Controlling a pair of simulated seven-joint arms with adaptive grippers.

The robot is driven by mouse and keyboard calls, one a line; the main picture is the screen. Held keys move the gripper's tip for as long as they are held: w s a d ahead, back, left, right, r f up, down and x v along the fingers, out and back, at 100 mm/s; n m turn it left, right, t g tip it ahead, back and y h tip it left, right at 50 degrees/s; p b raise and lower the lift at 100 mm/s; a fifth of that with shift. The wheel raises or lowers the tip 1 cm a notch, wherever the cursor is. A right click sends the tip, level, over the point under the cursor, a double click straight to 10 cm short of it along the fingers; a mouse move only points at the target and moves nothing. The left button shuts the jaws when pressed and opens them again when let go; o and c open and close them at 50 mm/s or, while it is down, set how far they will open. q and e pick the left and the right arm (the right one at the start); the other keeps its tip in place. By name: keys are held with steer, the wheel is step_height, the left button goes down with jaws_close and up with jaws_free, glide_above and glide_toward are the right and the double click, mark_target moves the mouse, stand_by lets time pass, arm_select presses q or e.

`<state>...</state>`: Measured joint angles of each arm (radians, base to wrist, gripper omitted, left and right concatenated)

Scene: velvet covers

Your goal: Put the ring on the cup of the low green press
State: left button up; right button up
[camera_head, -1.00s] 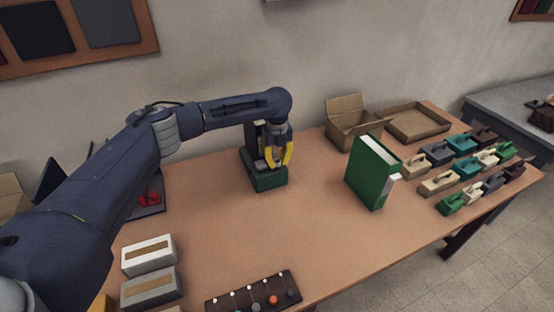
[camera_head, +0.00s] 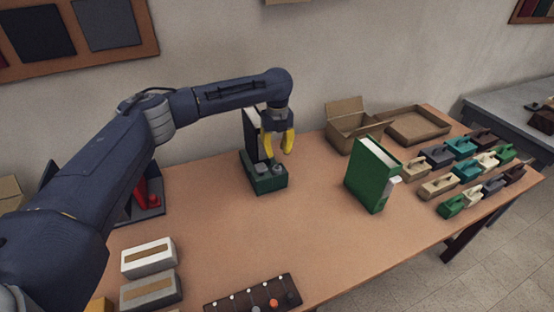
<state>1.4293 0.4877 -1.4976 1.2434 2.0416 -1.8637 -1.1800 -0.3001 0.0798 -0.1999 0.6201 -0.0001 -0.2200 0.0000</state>
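The low green press (camera_head: 266,184) stands on the table left of centre, below my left gripper. On its top are a small grey block and a small round grey-teal part (camera_head: 278,169), which looks like the cup. I cannot tell at this size whether a ring lies on that cup. My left gripper (camera_head: 278,152) has yellow fingers pointing down, spread apart, with nothing visible between them. It hangs just above the press, clear of it. My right gripper is not in view.
A tall green box-like thing (camera_head: 372,176) stands right of the press. Behind it are an open carton (camera_head: 352,130) and a shallow tray (camera_head: 419,140). Several coloured blocks fill the right end. A dark strip with knobs (camera_head: 240,296) lies in front; the middle is clear.

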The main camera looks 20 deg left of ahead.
arm_select(q)
step_height(320, 180, up, 7)
steer(key=shift+f, duration=0.2)
